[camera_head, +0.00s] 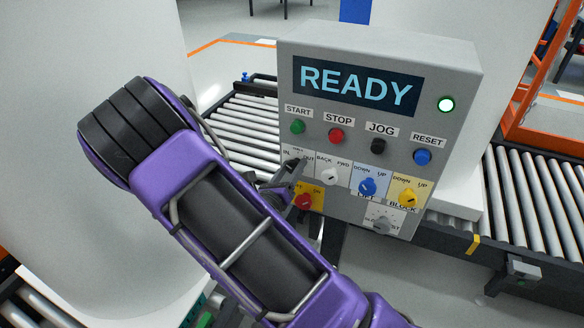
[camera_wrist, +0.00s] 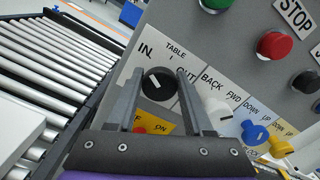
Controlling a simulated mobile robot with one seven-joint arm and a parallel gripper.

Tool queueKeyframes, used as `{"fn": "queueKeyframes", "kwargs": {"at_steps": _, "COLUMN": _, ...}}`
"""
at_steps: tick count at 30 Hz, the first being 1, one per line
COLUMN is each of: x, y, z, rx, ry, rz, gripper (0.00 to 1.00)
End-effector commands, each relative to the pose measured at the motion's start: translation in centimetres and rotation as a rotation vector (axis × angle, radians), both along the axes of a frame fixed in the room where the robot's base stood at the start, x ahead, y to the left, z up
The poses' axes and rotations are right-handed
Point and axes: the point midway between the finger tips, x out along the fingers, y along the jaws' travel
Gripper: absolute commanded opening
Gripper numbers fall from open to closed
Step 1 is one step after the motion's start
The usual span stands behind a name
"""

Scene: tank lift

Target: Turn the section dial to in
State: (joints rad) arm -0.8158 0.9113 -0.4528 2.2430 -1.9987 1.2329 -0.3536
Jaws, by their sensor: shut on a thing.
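The black dial (camera_wrist: 157,84) is on the grey control panel (camera_head: 440,75), under a label that reads TABLE, with IN at its left and OUT at its right. A short white mark shows on its face and seems to lean toward the upper left, on the IN side. My gripper (camera_wrist: 159,76) has one finger on each side of the dial and is shut on it. In the head view, my gripper (camera_head: 293,174) is at the panel's lower left and hides most of the dial; the IN and OUT words show beside it.
The white BACK/FWD dial (camera_wrist: 217,112) is close to the right finger. Blue (camera_head: 367,186) and yellow (camera_head: 407,197) dials are farther right, and a red dial (camera_head: 303,201) is just below. START (camera_head: 298,126) and other buttons are above. The screen (camera_head: 356,86) reads READY. Roller conveyors (camera_head: 245,125) flank the panel.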

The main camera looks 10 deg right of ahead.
Motion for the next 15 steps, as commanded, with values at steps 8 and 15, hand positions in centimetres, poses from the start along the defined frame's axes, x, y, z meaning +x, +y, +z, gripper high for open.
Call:
{"fn": "queueKeyframes", "kwargs": {"at_steps": 8, "x": -0.04, "y": 0.0, "z": -0.05, "rx": -0.002, "ry": 0.003, "rz": 0.0, "gripper": 0.62}}
{"fn": "queueKeyframes", "kwargs": {"at_steps": 15, "x": -0.02, "y": 0.0, "z": -0.03, "rx": 0.0, "ry": 0.002, "rz": 0.0, "gripper": 0.81}}
